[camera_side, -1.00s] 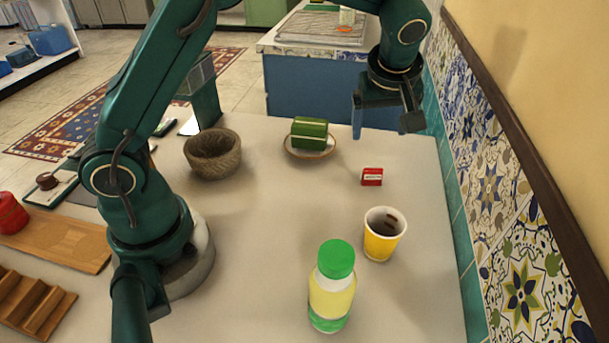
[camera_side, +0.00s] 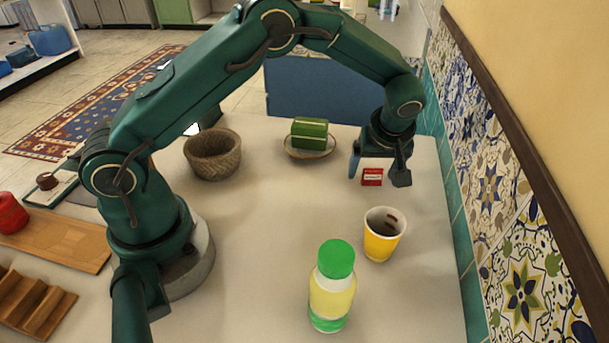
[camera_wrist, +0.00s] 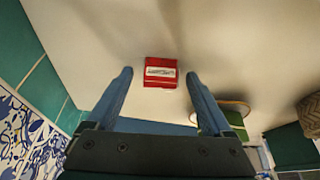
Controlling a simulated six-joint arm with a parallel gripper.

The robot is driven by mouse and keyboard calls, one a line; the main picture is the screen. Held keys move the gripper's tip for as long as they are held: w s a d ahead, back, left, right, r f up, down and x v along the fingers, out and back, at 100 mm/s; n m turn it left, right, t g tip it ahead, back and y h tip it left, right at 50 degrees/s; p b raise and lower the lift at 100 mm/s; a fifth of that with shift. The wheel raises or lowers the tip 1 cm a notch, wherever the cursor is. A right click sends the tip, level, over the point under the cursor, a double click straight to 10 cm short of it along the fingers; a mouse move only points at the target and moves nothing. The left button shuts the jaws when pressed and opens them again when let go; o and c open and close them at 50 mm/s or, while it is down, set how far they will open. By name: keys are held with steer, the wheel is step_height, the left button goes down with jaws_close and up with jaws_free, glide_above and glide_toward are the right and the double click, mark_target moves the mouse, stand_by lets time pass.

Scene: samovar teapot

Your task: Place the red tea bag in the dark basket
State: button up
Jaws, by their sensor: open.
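The red tea bag (camera_side: 372,177) is a small red packet with a white label, lying on the pale table. In the wrist view the red tea bag (camera_wrist: 161,72) lies just ahead of the fingertips, between their lines. My gripper (camera_side: 379,176) is open and empty, low over the tea bag, with a finger showing on either side of it; in the wrist view my gripper (camera_wrist: 158,76) has its fingers spread wide. The dark woven basket (camera_side: 213,165) stands at the table's left rear, and its edge shows at the right of the wrist view (camera_wrist: 311,112).
A green block (camera_side: 309,133) sits on a saucer (camera_side: 310,155) between basket and tea bag. A yellow cup (camera_side: 383,240) stands in front of the tea bag, and a green-capped bottle (camera_side: 332,290) is nearer. The tiled wall (camera_side: 490,180) is close on the right.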

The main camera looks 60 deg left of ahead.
jaws_close()
steer(key=shift+r, duration=0.1)
steer(key=shift+r, duration=0.45)
step_height(320, 180, up, 4)
steer(key=shift+f, duration=0.25)
steer(key=s+a+r, duration=0.5)
steer(key=a+r, duration=0.1)
steer(key=a, duration=0.4)
steer(key=shift+a+r, duration=0.25)
